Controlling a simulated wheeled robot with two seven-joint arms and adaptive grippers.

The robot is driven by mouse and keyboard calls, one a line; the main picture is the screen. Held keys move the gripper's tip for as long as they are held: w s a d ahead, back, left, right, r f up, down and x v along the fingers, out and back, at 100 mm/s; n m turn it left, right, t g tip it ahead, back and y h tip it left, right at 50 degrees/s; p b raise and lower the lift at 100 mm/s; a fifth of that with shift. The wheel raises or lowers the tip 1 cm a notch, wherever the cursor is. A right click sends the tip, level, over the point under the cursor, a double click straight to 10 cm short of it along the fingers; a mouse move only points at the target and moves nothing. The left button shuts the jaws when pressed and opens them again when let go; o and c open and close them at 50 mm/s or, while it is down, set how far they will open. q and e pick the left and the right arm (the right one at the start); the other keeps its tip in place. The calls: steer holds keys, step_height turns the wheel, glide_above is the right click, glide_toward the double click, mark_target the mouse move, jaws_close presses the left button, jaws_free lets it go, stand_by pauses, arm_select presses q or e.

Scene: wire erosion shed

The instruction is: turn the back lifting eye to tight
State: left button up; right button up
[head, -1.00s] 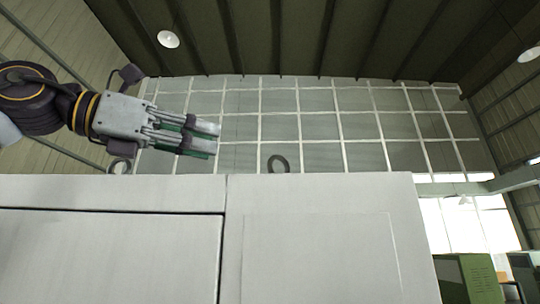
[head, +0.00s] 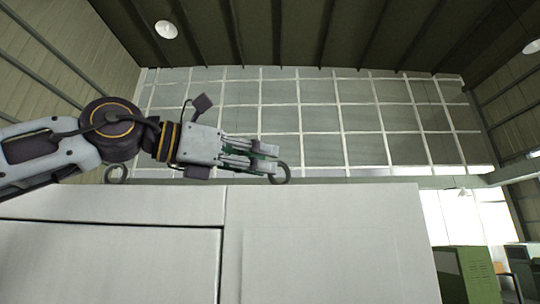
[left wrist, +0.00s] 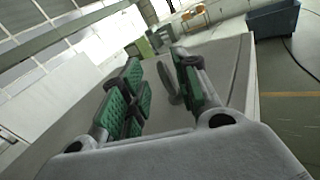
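A dark ring-shaped lifting eye (head: 284,176) stands upright on top of the pale cabinet (head: 330,245). A second lifting eye (head: 116,174) stands further left, behind my arm. The pictures do not make plain which is the back one. My left gripper (head: 268,159) is at the right-hand eye, its fingertips overlapping the ring's left side. In the left wrist view this eye (left wrist: 168,84) shows nearly edge-on between the green-padded fingers (left wrist: 156,88). The fingers are apart, with the ring closer to the right finger and a gap on the left. My right gripper is in neither view.
Green cabinets (head: 465,275) stand low at the right, beyond the pale cabinet. A blue bin (left wrist: 273,20) stands on the floor in the left wrist view.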

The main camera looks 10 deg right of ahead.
arm_select(q)
steer(key=shift+p+x, duration=0.35)
steer(key=shift+x, duration=1)
